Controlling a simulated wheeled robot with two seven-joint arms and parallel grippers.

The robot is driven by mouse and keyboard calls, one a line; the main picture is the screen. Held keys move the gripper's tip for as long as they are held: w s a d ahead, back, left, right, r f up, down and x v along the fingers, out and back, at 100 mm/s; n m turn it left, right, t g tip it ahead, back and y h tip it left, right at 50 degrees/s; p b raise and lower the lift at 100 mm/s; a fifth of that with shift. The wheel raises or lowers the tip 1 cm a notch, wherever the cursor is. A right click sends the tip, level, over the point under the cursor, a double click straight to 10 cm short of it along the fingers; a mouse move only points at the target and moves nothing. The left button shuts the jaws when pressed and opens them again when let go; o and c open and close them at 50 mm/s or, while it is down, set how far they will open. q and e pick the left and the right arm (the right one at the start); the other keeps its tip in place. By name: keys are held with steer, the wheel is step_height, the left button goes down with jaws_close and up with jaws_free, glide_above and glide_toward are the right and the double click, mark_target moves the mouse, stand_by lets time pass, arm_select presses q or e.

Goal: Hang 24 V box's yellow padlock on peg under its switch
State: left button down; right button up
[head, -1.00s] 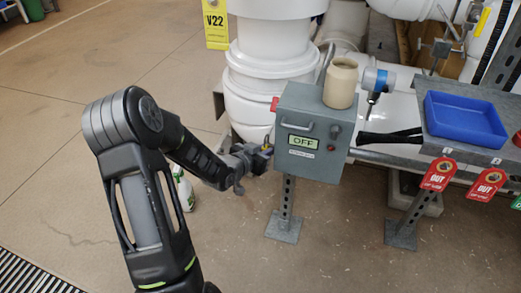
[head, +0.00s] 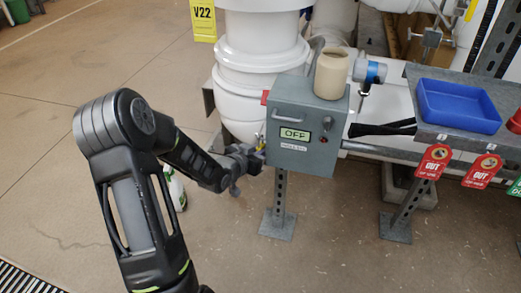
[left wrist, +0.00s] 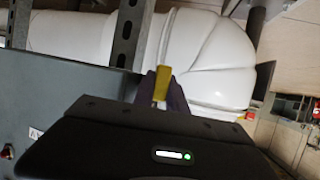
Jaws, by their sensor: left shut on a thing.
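The small label under the sign is too small to read. A red part (head: 265,97), perhaps the switch, shows at the box's upper left side. My left gripper (head: 259,157) is beside the box's left side, low down. It is shut on the yellow padlock (left wrist: 163,82), which stands up between the fingers in the left wrist view. In the head view only a small bit of yellow shows. I cannot make out the peg. My right gripper is not in view.
A beige cup (head: 331,74) stands on top of the box. White pipework (head: 255,60) rises behind it. On the right, a grey shelf (head: 420,75) carries a blue tray (head: 458,105), with red OUT tags (head: 432,163) hanging below. Floor left of the box is mostly clear.

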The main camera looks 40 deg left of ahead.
arm_select(q)
steer(key=shift+d+f, duration=0.15)
steer(key=shift+d, duration=0.1)
steer(key=c, duration=1.5)
jaws_free()
steer(key=shift+o, duration=0.9)
steer(key=shift+s+d, duration=0.1)
steer(key=shift+s, duration=0.05)
steer(key=shift+o, duration=0.2)
steer(key=p+v, duration=0.3)
steer(key=v, duration=0.4)
steer(key=shift+r, duration=0.3)
steer(key=shift+s, duration=0.2)
steer(key=shift+a, duration=0.3)
